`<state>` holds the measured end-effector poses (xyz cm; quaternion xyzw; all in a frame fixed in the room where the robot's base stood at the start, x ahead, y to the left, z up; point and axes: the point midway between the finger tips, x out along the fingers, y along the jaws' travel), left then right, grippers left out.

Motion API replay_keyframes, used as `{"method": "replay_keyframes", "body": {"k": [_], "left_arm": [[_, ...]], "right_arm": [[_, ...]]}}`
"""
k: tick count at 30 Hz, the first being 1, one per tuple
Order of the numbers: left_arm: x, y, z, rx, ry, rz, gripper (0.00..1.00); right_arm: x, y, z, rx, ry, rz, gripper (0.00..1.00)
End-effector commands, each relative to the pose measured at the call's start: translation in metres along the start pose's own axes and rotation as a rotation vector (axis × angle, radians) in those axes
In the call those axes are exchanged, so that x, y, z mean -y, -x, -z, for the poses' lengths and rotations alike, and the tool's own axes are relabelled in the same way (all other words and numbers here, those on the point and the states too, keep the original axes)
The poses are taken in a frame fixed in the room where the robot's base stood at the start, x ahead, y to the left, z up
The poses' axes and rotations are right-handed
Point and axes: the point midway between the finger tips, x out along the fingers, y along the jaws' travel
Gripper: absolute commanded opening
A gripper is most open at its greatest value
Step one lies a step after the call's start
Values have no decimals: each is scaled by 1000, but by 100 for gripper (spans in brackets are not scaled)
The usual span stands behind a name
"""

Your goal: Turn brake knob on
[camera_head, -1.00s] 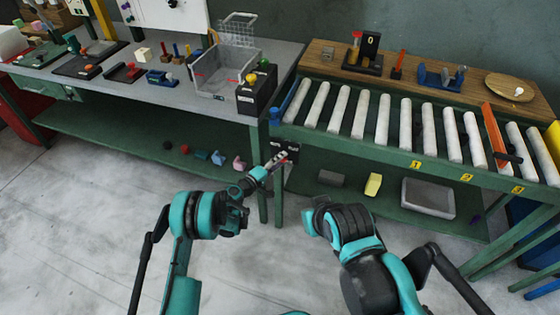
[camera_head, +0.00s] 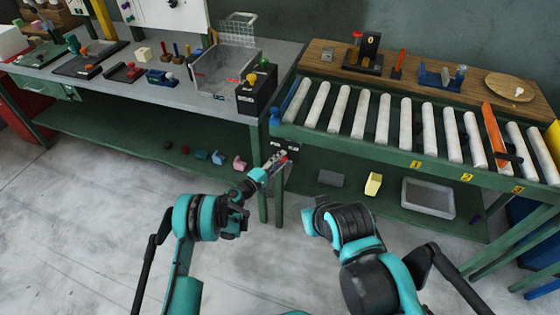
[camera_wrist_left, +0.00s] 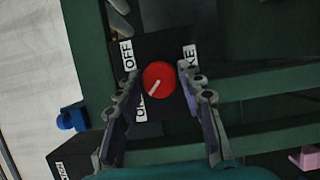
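The brake knob (camera_wrist_left: 158,80) is red and round, with a white pointer line slanting to the lower left in the left wrist view. It sits on a dark panel (camera_wrist_left: 168,45) with an OFF label (camera_wrist_left: 127,55) at upper left, an ON label (camera_wrist_left: 141,106) partly hidden at lower left, and a partly hidden BRAKE label (camera_wrist_left: 190,56) at right. My left gripper (camera_wrist_left: 158,74) has one finger on each side of the knob; whether they touch it is unclear. In the head view my left gripper (camera_head: 275,163) is at the panel by the table legs.
The roller conveyor (camera_head: 400,125) stands right of the panel, the grey workbench (camera_head: 180,92) left of it. A dark box (camera_head: 257,94) with colored buttons stands on the bench corner. Lower shelves hold small objects and a grey tray (camera_head: 428,198). The floor in front is clear.

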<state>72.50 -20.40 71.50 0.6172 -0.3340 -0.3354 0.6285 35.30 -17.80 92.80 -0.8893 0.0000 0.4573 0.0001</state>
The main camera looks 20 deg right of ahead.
Motion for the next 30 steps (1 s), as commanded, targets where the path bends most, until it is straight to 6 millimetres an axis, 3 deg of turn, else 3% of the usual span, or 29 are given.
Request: {"method": "replay_keyframes", "body": {"k": [11, 24, 30], "left_arm": [[0, 2, 0, 0, -1, 0, 56], [0, 66, 1, -2, -1, 0, 56], [0, 76, 0, 0, -1, 0, 56]], "right_arm": [[0, 0, 0, 0, 0, 0, 0], [0, 0, 0, 0, 0, 0, 0], [0, 0, 0, 0, 0, 0, 0]]}}
